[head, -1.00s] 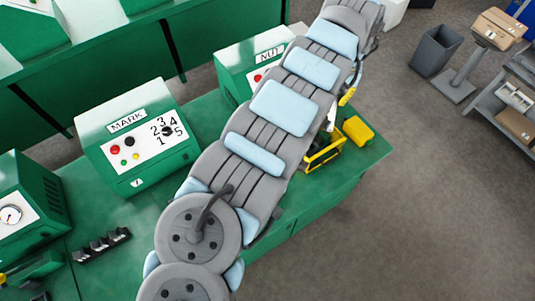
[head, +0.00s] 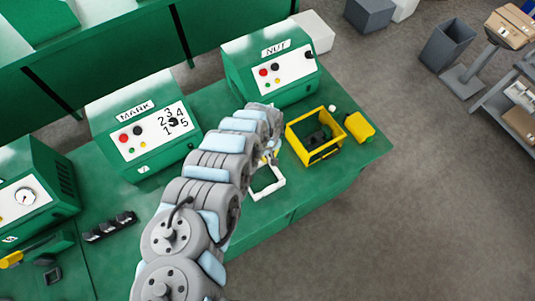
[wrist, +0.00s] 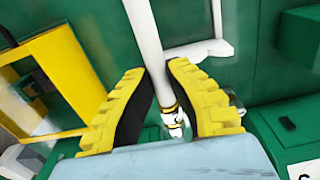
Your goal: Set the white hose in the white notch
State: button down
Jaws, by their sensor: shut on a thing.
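In the wrist view, a white hose (wrist: 147,45) runs down between the two yellow, black-padded fingers of my gripper (wrist: 160,85). My gripper is shut on the hose. The hose's lower end has a gold ring and a pale fitting (wrist: 175,118). A white frame (wrist: 200,50) lies on the green surface beyond the hose. It shows in the head view as a white outline (head: 267,190) on the bench, just below my gripper (head: 270,160). In the head view my arm mostly hides the hose and fingers. I cannot make out a white notch clearly.
A yellow open box (head: 300,150) with dark contents stands right of my gripper, with a yellow object (head: 359,127) beyond it. Green machines marked NUT (head: 235,62) and MARK (head: 98,112) stand behind. A black notched block (head: 108,228) lies at left.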

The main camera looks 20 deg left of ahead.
jog(key=shift+f+b, duration=4.5)
jog(key=shift+f, duration=0.85)
jog(key=c, duration=1.1)
grip_release()
jog(key=shift+r, duration=0.1)
jog(key=shift+w+r, duration=0.1)
jog(key=shift+r, duration=0.35)
jog(key=shift+a+r, duration=0.1)
jog(key=shift+r, duration=5.4)
